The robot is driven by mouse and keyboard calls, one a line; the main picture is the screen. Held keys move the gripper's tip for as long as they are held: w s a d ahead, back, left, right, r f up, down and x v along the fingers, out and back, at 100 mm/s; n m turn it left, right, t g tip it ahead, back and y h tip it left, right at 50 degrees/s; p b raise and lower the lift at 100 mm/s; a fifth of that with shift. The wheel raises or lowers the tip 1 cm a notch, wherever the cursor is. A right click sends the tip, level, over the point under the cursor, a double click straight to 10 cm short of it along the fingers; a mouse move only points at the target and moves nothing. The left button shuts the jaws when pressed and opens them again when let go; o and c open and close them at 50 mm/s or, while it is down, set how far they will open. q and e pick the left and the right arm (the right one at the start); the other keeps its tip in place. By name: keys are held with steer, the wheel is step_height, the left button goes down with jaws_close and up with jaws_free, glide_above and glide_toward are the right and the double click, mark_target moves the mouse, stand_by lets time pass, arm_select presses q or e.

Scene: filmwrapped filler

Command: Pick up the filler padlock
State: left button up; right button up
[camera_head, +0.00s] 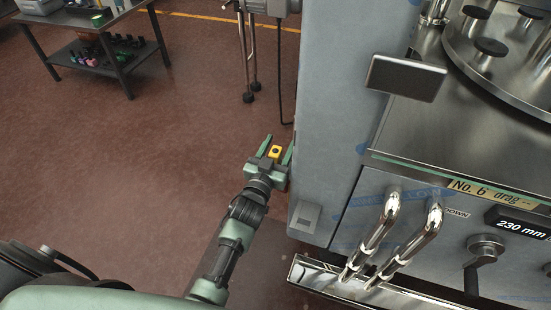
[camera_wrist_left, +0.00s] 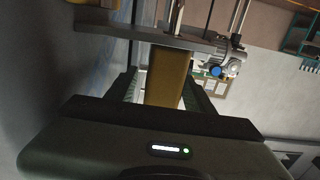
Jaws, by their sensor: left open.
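A small yellow block with a dark spot, which looks like the filler padlock (camera_head: 275,152), shows between the fingers of my left gripper (camera_head: 276,146) in the head view. In the left wrist view, a brownish-yellow body that looks like the same padlock (camera_wrist_left: 168,75) stands between the two green fingers of my left gripper (camera_wrist_left: 160,90). My right gripper is not in view.
The machine's tall grey side panel (camera_head: 340,90) rises just right of the gripper. Two chrome handles (camera_head: 385,235) stick out of its front above a metal ledge (camera_head: 345,284). A dark table (camera_head: 110,22) stands far left. The red-brown floor (camera_head: 130,150) left of the gripper is clear.

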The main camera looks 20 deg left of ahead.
arm_select(q)
jaws_close()
steer(key=shift+r, duration=0.2)
